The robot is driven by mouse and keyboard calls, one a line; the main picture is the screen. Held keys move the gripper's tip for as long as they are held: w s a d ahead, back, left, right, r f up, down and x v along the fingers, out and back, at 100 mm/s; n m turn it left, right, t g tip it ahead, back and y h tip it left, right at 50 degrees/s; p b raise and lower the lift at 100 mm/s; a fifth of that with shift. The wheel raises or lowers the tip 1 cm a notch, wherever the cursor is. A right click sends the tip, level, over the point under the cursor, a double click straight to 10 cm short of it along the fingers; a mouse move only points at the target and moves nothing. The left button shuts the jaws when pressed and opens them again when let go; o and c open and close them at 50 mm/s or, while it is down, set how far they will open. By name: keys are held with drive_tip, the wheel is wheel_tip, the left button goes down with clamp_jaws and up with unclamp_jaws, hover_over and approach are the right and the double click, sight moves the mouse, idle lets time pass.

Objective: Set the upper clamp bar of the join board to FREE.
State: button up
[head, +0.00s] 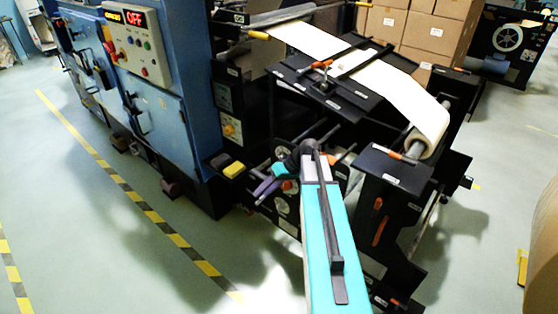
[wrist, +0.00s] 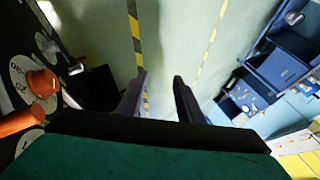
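The join board (head: 348,97) is a black plate in the upper middle of the head view, with the white paper web (head: 385,82) running over it. A dark clamp bar (head: 357,56) crosses the web near the board's upper edge. A lever with an orange handle (head: 321,65) is at the board's left side. Its label is too small to read, so I cannot tell the clamp's setting. My gripper (head: 266,187) is below and left of the board, apart from it. In the wrist view its two dark fingers (wrist: 160,78) are spread, with nothing between them.
A blue machine cabinet (head: 180,120) with an OFF display stands left. Orange knobs (wrist: 42,82) on the black frame are close at the wrist view's left. A paper roll (head: 428,125) hangs right of the board. Striped floor tape (head: 140,205) crosses open floor. Cartons (head: 425,30) stand behind.

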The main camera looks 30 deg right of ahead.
drive_tip(key=s+a+f+m+g+h, duration=0.1)
drive_tip(key=s+a+f+g, duration=0.2)
drive_tip(key=s+a+f, duration=0.5)
drive_tip(key=s+a+f+g+h, duration=0.1)
drive_tip(key=s+a+f+g, duration=0.1)
drive_tip(key=s+a+f, duration=0.65)
drive_tip(key=s+a+f+g+h, duration=0.2)
drive_tip(key=s+f, duration=0.5)
drive_tip(key=s, duration=0.2)
drive_tip(key=s+a+f+g+h, duration=0.2)
drive_tip(key=s+f, duration=0.5)
drive_tip(key=s, duration=0.3)
drive_tip(key=shift+s+h, duration=0.3)
drive_tip(key=shift+h, duration=0.1)
drive_tip(key=shift+s, duration=0.1)
